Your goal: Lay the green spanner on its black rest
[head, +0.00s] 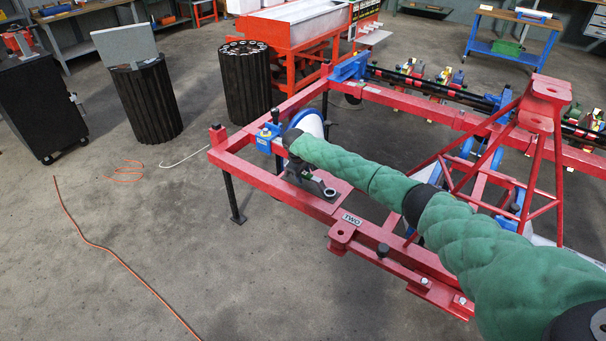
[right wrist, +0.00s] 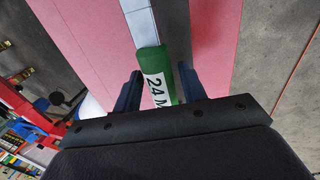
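The green spanner (right wrist: 152,62) shows in the right wrist view: a green grip with a white label reading "24 M" and a pale silver shaft running out of the top. In the head view my right gripper (head: 298,172) points down above a red plate on the red frame. A dark piece with a ringed end (head: 329,192) shows beside it; I cannot tell whether it belongs to the black rest. My left gripper is out of view.
The red frame (head: 262,182) spreads under my right arm, with a "TWO" label (head: 352,219) and a red upright stand (head: 546,90). Black ribbed bins (head: 247,85) and a black cabinet (head: 38,105) stand behind.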

